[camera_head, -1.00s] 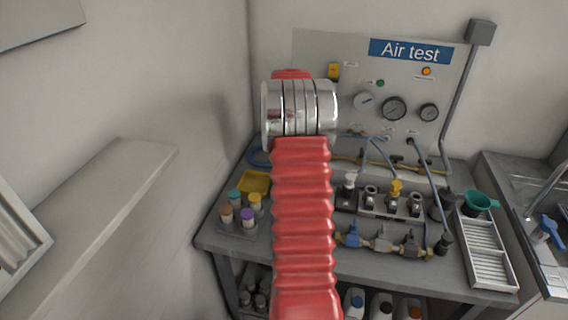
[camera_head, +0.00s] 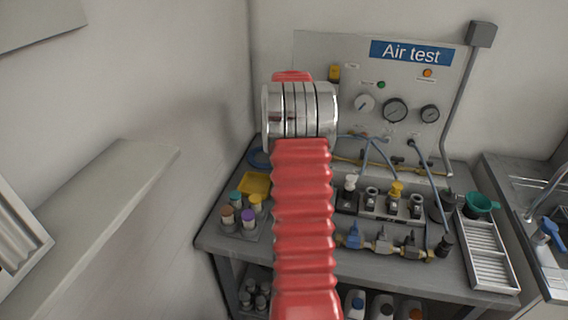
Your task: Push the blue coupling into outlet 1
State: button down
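A blue fitting (camera_head: 353,238), which looks like the blue coupling, is at the left end of the front row of brass and grey fittings on the bench. Behind it is a block of outlets (camera_head: 393,207). A white-topped connector (camera_head: 350,187) stands at its left end and a yellow one (camera_head: 396,190) farther right. The outlet numbers are too small to read, so I cannot tell which is outlet 1. My red arm with its silver joint fills the middle of the view. My gripper is not visible.
The Air test panel (camera_head: 383,110) with gauges stands behind the bench (camera_head: 300,262). Blue hoses (camera_head: 425,165) hang in front of it. Capped bottles (camera_head: 240,217) and a yellow tray (camera_head: 254,184) are at the left. A slatted tray (camera_head: 487,250) and green funnel (camera_head: 480,203) are at the right.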

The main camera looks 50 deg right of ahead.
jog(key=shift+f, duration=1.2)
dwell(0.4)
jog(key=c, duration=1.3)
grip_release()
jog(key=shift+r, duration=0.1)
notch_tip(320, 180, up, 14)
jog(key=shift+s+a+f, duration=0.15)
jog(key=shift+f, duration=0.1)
